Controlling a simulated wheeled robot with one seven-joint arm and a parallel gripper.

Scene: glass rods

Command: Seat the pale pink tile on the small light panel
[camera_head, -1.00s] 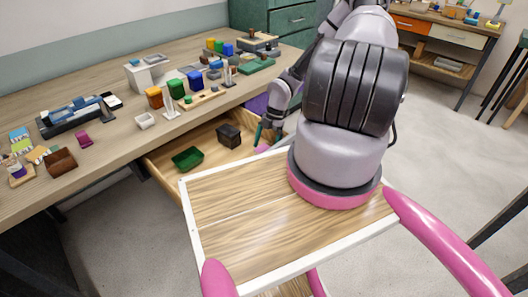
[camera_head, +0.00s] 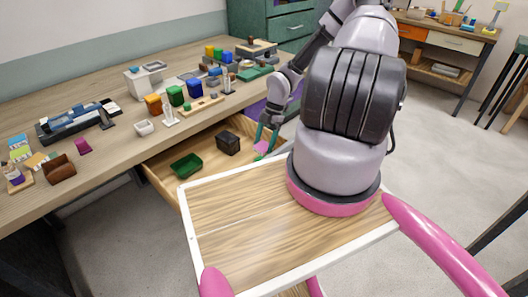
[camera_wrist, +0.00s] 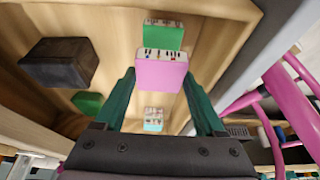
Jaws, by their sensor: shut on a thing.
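My gripper (camera_head: 266,142) hangs over the open drawer, its green fingers in the wrist view (camera_wrist: 162,82) on either side of the pale pink tile (camera_wrist: 162,72). The fingers are shut on the tile, which has small dark and red marks along its top edge. The tile also shows as a small pink patch in the head view (camera_head: 261,147). I cannot tell for sure which thing is the small light panel; a white block-like unit (camera_head: 137,80) stands on the bench.
A green tile (camera_wrist: 164,36) and a pale tile (camera_wrist: 153,120) show in the wrist view. The bench holds coloured blocks (camera_head: 175,95), a white dish (camera_head: 144,127) and a brown holder (camera_head: 59,169).

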